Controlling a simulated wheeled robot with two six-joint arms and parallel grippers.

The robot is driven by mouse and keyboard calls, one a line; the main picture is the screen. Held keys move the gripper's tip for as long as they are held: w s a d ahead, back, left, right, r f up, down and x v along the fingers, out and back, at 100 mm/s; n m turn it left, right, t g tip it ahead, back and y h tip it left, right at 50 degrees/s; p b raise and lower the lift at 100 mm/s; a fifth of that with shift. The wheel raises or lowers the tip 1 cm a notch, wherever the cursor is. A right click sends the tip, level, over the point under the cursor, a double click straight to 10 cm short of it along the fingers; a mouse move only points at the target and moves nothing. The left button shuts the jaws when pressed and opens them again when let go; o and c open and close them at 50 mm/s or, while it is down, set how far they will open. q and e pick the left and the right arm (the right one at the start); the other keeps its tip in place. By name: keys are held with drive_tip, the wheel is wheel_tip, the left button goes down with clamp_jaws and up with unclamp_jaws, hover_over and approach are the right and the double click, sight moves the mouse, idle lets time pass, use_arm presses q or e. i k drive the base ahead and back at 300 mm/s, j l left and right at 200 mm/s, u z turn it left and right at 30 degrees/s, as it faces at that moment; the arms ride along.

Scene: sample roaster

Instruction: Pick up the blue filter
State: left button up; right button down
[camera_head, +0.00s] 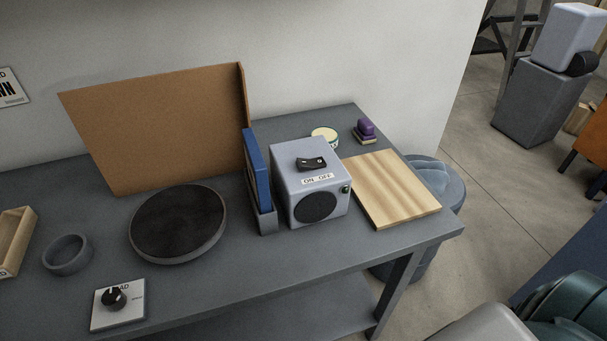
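The blue filter (259,170) is a thin flat blue panel. It stands upright with its lower end in a narrow grey holder (267,221), against the left side of a grey box-shaped unit (309,181). Part of the filter's lower end is hidden by the holder. Neither of my grippers shows in the head view. A grey and teal part at the bottom right corner looks like my own arm, and no fingers show on it.
The grey table (350,264) also holds a round dark plate (179,222), a brown board (166,128) behind it, a knob panel (118,304), a grey ring (68,254), a wooden tray (14,243) and a wooden board (392,188). A blue-grey bin (440,180) stands beyond the right edge.

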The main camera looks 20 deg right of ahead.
sight(257, 168)
drive_tip(key=j+z, duration=0.2)
drive_tip(key=z, duration=0.15)
drive_tip(key=j+z, duration=0.2)
drive_tip(key=z, duration=0.15)
drive_tip(key=k+l+z, duration=0.15)
drive_tip(key=l, duration=0.15)
drive_tip(key=k+l+z, duration=0.15)
drive_tip(key=l, duration=0.15)
drive_tip(key=k+l+z, duration=0.1)
drive_tip(key=l, duration=0.2)
drive_tip(key=k+l+z, duration=0.15)
drive_tip(key=l, duration=0.2)
drive_tip(key=i+j, duration=0.4)
